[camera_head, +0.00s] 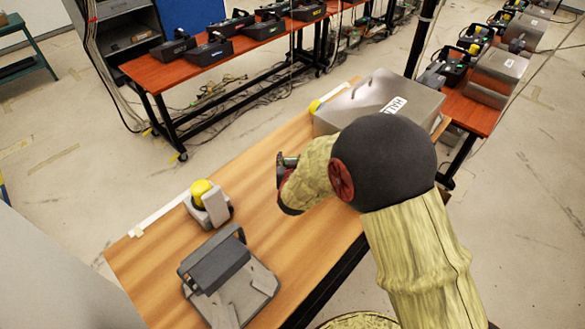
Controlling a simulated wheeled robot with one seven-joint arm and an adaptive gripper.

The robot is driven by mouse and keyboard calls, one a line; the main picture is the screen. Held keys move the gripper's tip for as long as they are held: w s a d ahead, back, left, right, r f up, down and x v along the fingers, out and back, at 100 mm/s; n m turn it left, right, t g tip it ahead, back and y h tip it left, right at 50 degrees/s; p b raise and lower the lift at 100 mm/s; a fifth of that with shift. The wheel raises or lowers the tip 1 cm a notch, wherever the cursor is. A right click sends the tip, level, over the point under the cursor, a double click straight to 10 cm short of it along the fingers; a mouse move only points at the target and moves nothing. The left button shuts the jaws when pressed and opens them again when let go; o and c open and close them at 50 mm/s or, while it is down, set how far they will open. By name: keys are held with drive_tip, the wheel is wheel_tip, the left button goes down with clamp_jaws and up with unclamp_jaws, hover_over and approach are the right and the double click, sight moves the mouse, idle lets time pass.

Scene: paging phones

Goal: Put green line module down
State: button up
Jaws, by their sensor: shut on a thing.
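My gripper (287,172) is only partly in view, at the end of my yellow-sleeved arm over the middle of the wooden table (262,200). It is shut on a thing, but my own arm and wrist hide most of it. I cannot make out the green line module's colour or shape, or whether it touches the table.
A grey unit with a yellow dome (208,203) and a dark phone on a grey base (216,262) stand at the table's left. A grey box labelled HALL (365,98) stands at the far right. Bare wood lies between. Other red-brown benches (150,72) hold several phones.

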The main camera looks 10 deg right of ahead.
drive_tip(key=shift+w+d+f, duration=0.2)
drive_tip(key=shift+w+f, duration=0.3)
drive_tip(key=shift+f, duration=0.65)
drive_tip(key=shift+w+d+f, duration=0.2)
drive_tip(key=shift+w+f, duration=0.35)
drive_tip(key=shift+f, duration=0.55)
drive_tip(key=shift+w+d+f, duration=0.2)
drive_tip(key=shift+w+f, duration=0.3)
drive_tip(key=shift+f, duration=0.65)
drive_tip(key=shift+f+b, duration=0.15)
drive_tip(key=shift+b, duration=0.15)
drive_tip(key=o, duration=1.4)
